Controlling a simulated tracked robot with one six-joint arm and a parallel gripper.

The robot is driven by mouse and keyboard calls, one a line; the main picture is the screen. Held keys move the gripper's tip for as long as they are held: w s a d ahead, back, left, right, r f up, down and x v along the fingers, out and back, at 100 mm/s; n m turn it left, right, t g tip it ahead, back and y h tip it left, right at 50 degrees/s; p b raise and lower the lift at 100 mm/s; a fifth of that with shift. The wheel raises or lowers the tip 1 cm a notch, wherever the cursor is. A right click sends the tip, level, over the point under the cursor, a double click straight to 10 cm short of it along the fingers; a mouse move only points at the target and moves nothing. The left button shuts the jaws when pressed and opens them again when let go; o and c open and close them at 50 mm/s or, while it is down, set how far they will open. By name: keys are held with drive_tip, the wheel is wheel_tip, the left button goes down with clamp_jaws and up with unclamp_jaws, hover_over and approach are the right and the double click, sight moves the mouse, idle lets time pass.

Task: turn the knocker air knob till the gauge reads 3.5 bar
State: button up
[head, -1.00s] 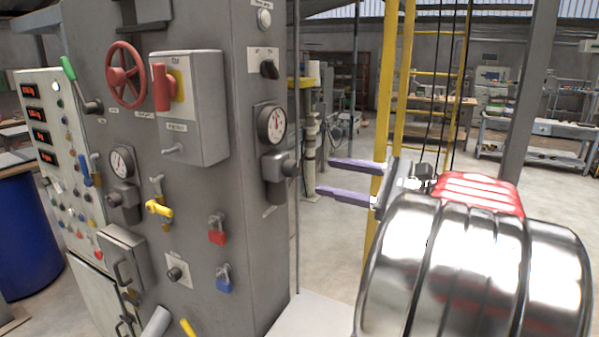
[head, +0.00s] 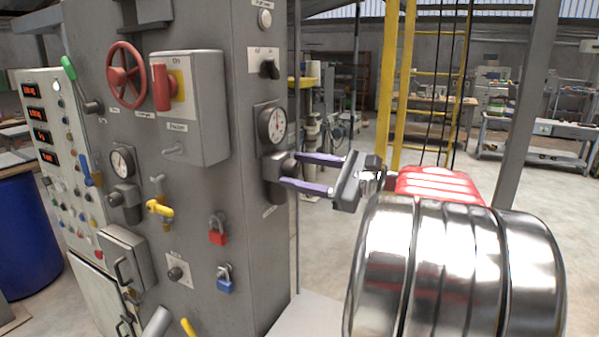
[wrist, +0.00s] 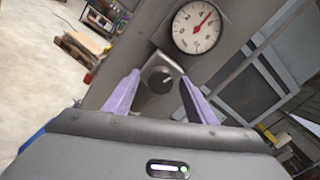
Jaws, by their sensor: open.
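A round white-faced gauge (head: 271,125) sits on the right face of the grey cabinet, with a regulator body below it. In the wrist view the gauge (wrist: 197,27) has a red needle pointing up and right; its numerals are too small to read surely. Below it is a round dark knob (wrist: 160,79) with a pale index mark. My gripper (head: 291,170) reaches in from the right with its purple fingers spread. In the wrist view my gripper (wrist: 158,76) has one finger on each side of the knob, with gaps visible. No label naming the knob is legible.
A second gauge (head: 122,161) with its own regulator is on the cabinet's left face. A black selector switch (head: 269,69) sits above the right gauge. A thin vertical pipe (head: 297,235) runs near the cabinet corner.

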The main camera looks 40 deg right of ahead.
drive_tip(key=shift+c, duration=0.5)
drive_tip(key=c, duration=0.9)
drive_tip(key=shift+a, duration=0.2)
drive_tip(key=shift+c, duration=0.2)
drive_tip(key=shift+d, duration=0.15)
drive_tip(key=shift+f+n, duration=0.1)
drive_tip(key=shift+n, duration=1.6)
drive_tip(key=n, duration=0.5)
drive_tip(key=shift+f, duration=0.1)
drive_tip(key=shift+n, duration=0.3)
